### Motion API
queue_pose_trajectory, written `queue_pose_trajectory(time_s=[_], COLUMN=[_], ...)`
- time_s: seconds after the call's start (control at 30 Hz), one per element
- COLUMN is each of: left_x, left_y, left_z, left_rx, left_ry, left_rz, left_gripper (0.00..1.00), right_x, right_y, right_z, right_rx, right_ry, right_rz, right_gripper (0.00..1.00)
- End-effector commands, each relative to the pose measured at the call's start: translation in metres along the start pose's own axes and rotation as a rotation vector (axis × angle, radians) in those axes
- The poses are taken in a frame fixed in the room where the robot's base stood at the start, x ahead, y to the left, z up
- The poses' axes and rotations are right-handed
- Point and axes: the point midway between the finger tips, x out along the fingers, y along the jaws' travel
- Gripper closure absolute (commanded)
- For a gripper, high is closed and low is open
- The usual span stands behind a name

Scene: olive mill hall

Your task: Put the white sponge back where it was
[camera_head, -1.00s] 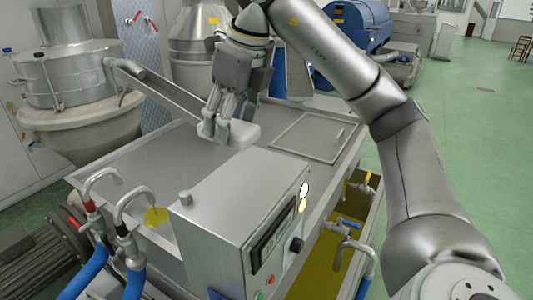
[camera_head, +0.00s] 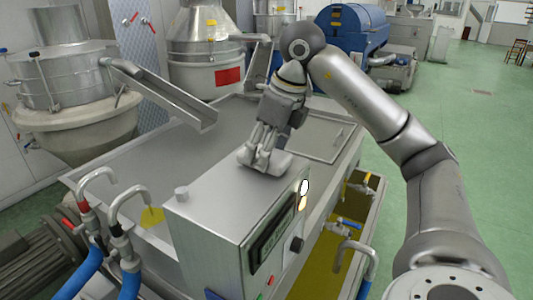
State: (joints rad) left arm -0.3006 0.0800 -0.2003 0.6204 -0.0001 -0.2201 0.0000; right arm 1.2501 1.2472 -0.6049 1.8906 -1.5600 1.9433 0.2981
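The white sponge (camera_head: 276,164) is a small pale block. It is at the fingertips of my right gripper (camera_head: 258,155), whose arm comes in from the right. The fingers point down and are closed around the sponge, hiding part of it. The sponge is at the far edge of the top of the steel control box (camera_head: 215,205). I cannot tell whether it touches the top or hangs just above it. My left gripper is not in view.
A steel tank top (camera_head: 135,170) with a hatch lid (camera_head: 318,137) lies behind the box. A small knob (camera_head: 181,193) stands on the box's left. Hooked pipes (camera_head: 100,180) with blue hoses rise at the left. Most of the box top is clear.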

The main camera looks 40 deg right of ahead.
Motion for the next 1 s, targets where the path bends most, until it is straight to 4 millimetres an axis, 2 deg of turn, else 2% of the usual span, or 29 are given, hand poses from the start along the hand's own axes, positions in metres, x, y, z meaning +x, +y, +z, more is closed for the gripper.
queue_pose_trajectory(time_s=[0.1,0.3,0.33,0.47,0.83,1.0], left_x=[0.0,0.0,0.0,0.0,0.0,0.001], left_y=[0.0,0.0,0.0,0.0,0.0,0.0], left_z=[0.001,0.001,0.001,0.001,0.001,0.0], left_rx=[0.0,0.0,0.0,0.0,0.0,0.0], left_ry=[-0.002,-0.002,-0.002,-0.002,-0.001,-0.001], left_rz=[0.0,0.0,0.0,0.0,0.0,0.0], left_gripper=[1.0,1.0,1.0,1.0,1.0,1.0], right_x=[0.006,0.007,0.007,0.007,0.005,-0.01], right_y=[0.0,0.0,0.0,0.0,0.0,0.0], right_z=[-0.003,-0.003,-0.003,-0.003,-0.002,-0.001], right_rx=[0.0,-0.001,-0.001,-0.001,0.0,0.0], right_ry=[0.0,0.001,0.001,0.001,-0.001,-0.005], right_rz=[-0.001,0.0,0.0,0.0,0.0,0.0], right_gripper=[0.62,0.62,0.39,0.22,0.21,0.21])
